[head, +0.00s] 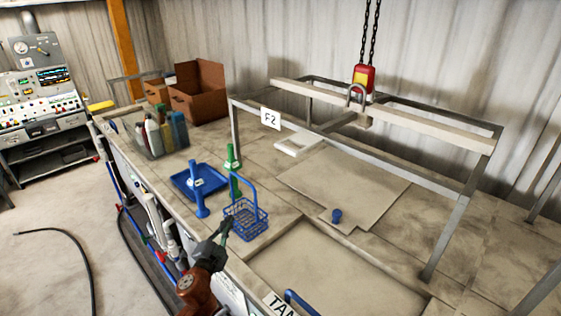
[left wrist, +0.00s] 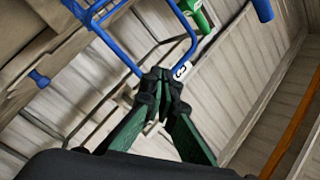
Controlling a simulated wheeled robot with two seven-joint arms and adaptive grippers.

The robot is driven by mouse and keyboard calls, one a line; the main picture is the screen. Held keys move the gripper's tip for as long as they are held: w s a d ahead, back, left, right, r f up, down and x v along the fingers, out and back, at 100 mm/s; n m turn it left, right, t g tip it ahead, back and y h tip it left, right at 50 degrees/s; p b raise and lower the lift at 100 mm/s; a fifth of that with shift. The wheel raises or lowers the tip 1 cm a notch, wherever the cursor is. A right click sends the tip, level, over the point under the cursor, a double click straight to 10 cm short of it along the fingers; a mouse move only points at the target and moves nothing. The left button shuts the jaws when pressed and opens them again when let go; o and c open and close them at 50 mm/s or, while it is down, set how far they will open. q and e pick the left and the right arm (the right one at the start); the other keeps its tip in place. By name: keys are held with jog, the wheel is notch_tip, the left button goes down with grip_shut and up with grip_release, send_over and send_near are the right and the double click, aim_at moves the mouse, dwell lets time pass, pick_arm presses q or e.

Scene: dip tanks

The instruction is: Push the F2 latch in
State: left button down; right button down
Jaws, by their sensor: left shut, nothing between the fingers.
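A white sign reading F2 (head: 271,119) hangs on the grey metal frame (head: 472,182) at the back of the bench. I cannot pick out a latch for sure. A blue knob (head: 336,215) stands on a flat tan panel (head: 345,185) under that frame; a similar blue knob shows in the left wrist view (left wrist: 40,78). My left gripper (head: 229,225) is shut and empty, beside the near side of the blue wire basket (head: 262,228). In the left wrist view its fingertips (left wrist: 160,77) overlap the basket's blue wire; contact is unclear. My right gripper is out of view.
A blue tray (head: 181,184) with a blue post (head: 197,185) and a green post (head: 229,155) stand left of the basket. A red and yellow hoist hook (head: 361,80) hangs over the frame. An open tank area (head: 330,270) lies right of my arm.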

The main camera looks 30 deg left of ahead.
pick_arm(q)
jog(key=w+d+r+m+h, duration=0.2)
jog(key=r+m+h, duration=0.1)
jog(key=r+m, duration=0.2)
jog(key=w+d+r+m+t+h, duration=0.1)
jog(key=w+d+r+m+h, duration=0.1)
jog(key=w+r+m+h, duration=0.3)
jog(key=d+r+m+h, duration=0.2)
jog(key=d+r+m, duration=0.15)
jog(key=r, duration=0.25)
jog(key=p+x, duration=0.4)
jog(key=x, duration=0.9)
jog(key=shift+w+a+r, duration=0.15)
jog(key=shift+a+r, duration=0.05)
jog(key=shift+r, duration=0.05)
jog(key=shift+w, duration=0.1)
